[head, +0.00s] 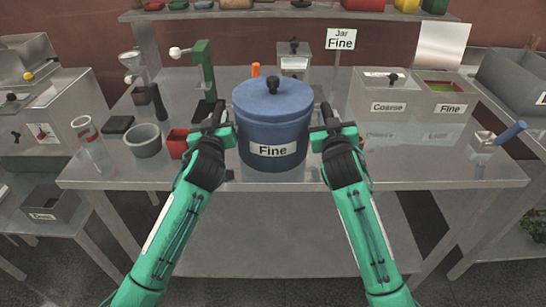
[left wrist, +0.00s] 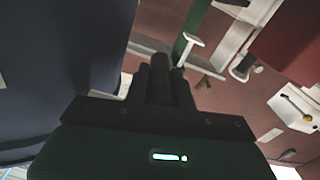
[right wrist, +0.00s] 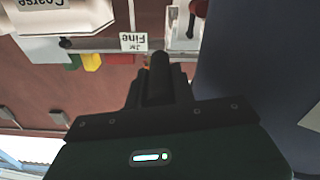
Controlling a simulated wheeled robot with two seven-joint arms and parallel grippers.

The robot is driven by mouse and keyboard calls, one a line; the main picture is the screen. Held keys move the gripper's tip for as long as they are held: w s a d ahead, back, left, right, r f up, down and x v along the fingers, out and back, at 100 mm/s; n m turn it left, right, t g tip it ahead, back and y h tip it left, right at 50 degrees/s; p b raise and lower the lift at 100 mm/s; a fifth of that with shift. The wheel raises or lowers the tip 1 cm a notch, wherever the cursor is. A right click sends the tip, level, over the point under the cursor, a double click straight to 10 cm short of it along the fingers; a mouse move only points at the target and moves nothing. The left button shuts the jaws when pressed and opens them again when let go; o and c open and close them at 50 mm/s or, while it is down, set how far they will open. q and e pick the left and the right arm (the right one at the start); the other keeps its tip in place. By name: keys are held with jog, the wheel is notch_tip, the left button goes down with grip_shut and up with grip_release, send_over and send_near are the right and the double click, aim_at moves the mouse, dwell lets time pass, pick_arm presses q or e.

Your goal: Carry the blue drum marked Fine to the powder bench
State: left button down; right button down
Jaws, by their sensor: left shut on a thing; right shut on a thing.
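The blue drum (head: 272,115) has a lid with a black knob and a white label reading Fine. It is upright over the front middle of the metal bench (head: 430,172); I cannot tell whether its base touches the top. My left gripper (head: 222,124) is shut at the drum's left side and my right gripper (head: 332,124) at its right side, apparently on side handles that the fingers hide. The drum's blue wall fills the left of the left wrist view (left wrist: 55,60) and the right of the right wrist view (right wrist: 265,60).
Bins marked Coarse (head: 385,108) and Fine (head: 446,110) stand right. A "Jar Fine" sign (head: 341,39) is behind. The front right bench top is mostly clear.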

pick_arm(q)
jog(key=shift+f+b, duration=0.55)
jog(key=shift+b, duration=0.2)
pick_arm(e)
jog(key=shift+f, duration=0.55)
pick_arm(q)
jog(key=c, duration=1.3)
grip_release()
jog(key=shift+f, duration=0.1)
pick_arm(e)
jog(key=c, duration=1.3)
grip_release()
jog(key=shift+f, duration=0.1)
pick_arm(q)
jog(key=shift+o, duration=0.7)
jog(key=shift+s, duration=0.2)
pick_arm(e)
jog(key=shift+o, duration=0.7)
jog(key=shift+s, duration=0.2)
jog(key=shift+w, duration=0.1)
pick_arm(q)
jog(key=s, duration=1.2)
pick_arm(e)
jog(key=s, duration=1.2)
